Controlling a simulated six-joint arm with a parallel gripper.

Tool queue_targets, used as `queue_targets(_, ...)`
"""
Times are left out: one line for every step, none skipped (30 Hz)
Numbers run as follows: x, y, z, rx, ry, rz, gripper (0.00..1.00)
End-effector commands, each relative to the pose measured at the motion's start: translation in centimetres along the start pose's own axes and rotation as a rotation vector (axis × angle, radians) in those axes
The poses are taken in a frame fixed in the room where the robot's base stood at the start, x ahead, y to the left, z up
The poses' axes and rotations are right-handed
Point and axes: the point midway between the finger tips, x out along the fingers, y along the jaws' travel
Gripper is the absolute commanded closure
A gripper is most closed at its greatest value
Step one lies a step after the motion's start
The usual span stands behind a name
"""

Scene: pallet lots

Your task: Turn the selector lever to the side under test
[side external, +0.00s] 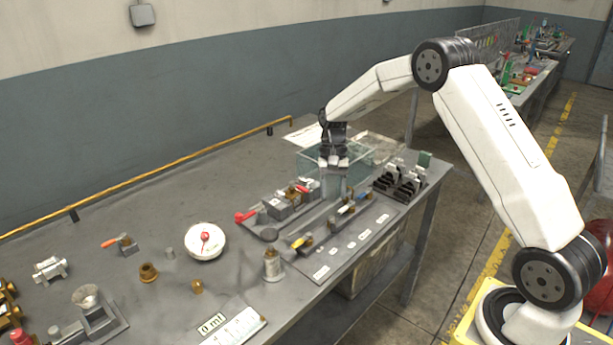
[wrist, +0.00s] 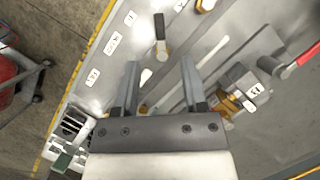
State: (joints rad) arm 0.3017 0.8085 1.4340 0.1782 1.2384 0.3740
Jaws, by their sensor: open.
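My gripper (side external: 333,162) points down above the fixture plate, near the clear box in the side view. In the wrist view its two fingers (wrist: 160,68) are apart with nothing between them. A black-handled lever (wrist: 160,30) on a brass-coloured hub lies just beyond the fingertips, apart from them. A red-handled lever (wrist: 302,55) is at the right of the wrist view; a red handle (side external: 245,216) also shows at the plate's left end in the side view. A yellow-handled lever (side external: 298,242) sits nearer the front. I cannot tell which is the selector lever.
White labels (wrist: 113,43) line the plate's edge. A black rack (side external: 400,182) stands at the plate's right end. A clear box (side external: 312,160) is behind my gripper. A white dish (side external: 205,242) and several small fittings lie to the left. The back of the bench is clear.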

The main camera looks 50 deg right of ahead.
Motion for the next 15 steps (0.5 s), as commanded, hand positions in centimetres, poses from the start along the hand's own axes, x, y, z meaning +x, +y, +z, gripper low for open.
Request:
queue_targets(0.06, 0.07, -0.35, 0.011, -0.009, -0.001, 0.45)
queue_targets(0.04, 0.09, -0.47, 0.016, -0.013, -0.002, 0.45)
queue_targets(0.03, 0.13, -0.56, 0.020, -0.017, -0.002, 0.45)
queue_targets(0.02, 0.15, -0.60, 0.022, -0.020, -0.002, 0.45)
queue_targets(0.01, 0.15, -0.64, 0.023, -0.021, -0.002, 0.45)
queue_targets(0.01, 0.15, -0.66, 0.024, -0.022, -0.003, 0.45)
queue_targets(0.00, 0.15, -0.66, 0.024, -0.022, -0.003, 0.45)
queue_targets(0.00, 0.15, -0.66, 0.024, -0.022, -0.003, 0.45)
queue_targets(0.03, 0.15, -0.65, 0.024, -0.021, -0.002, 0.45)
queue_targets(0.07, 0.15, -0.64, 0.024, -0.021, -0.002, 0.45)
queue_targets(0.13, 0.14, -0.63, 0.024, -0.021, -0.002, 0.45)
queue_targets(0.25, 0.14, -0.63, 0.023, -0.022, -0.002, 0.45)
queue_targets(0.36, 0.14, -0.62, 0.023, -0.022, -0.002, 0.45)
queue_targets(0.51, 0.13, -0.62, 0.023, -0.022, -0.002, 0.45)
queue_targets(0.75, 0.13, -0.61, 0.023, -0.022, -0.002, 0.45)
